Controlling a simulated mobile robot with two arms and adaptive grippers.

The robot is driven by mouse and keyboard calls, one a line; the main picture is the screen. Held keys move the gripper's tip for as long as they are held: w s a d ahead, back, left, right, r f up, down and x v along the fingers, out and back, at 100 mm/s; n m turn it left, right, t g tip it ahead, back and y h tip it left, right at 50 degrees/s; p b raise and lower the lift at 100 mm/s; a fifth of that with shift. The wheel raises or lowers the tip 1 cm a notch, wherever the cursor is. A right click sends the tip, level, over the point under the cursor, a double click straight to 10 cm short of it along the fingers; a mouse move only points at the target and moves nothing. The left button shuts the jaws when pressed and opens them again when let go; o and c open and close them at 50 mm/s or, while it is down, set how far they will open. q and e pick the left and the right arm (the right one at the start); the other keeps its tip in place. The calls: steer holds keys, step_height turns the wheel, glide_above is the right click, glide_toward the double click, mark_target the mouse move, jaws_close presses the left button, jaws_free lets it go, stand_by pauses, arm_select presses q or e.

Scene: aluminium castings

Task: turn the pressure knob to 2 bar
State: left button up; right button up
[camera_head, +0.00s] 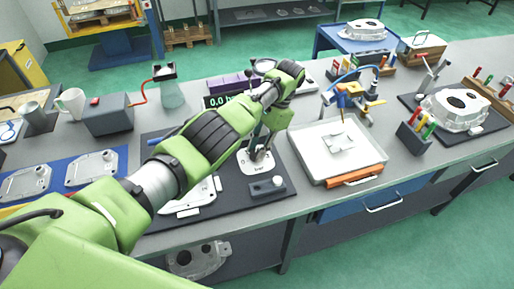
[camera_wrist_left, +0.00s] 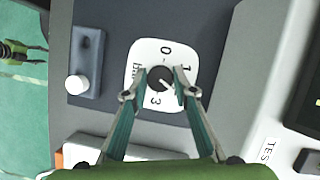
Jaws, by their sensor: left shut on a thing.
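The pressure knob (camera_wrist_left: 159,78) is a small dark round knob on a white dial plate (camera_wrist_left: 144,52) marked 0, 1, 3 and "bar" in the left wrist view; the 2 is hidden. My left gripper (camera_wrist_left: 164,82) is shut on the knob, one fingertip on each side. In the head view my left gripper (camera_head: 259,154) stands over the white dial plate (camera_head: 255,168) and hides the knob. Where the knob's pointer stands is hard to tell. A dark display (camera_head: 217,101) with green digits reads 0.0, partly covered by my arm. My right gripper is not in view.
A grey block with a pale button (camera_head: 266,187) lies beside the dial plate on the dark panel; it also shows in the left wrist view (camera_wrist_left: 87,62). A white tray (camera_head: 310,165) stands to the right.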

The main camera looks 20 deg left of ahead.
mark_target(257, 151)
arm_select(q)
steer(key=o, duration=1.1)
step_height(257, 151, up, 6)
steer(key=shift+w+f, duration=0.1)
steer(key=shift+f, duration=0.15)
steer(key=shift+w+r, duration=0.15)
steer(key=shift+r, duration=0.4)
steer(key=r, duration=0.3)
steer(key=shift+s+r, duration=0.2)
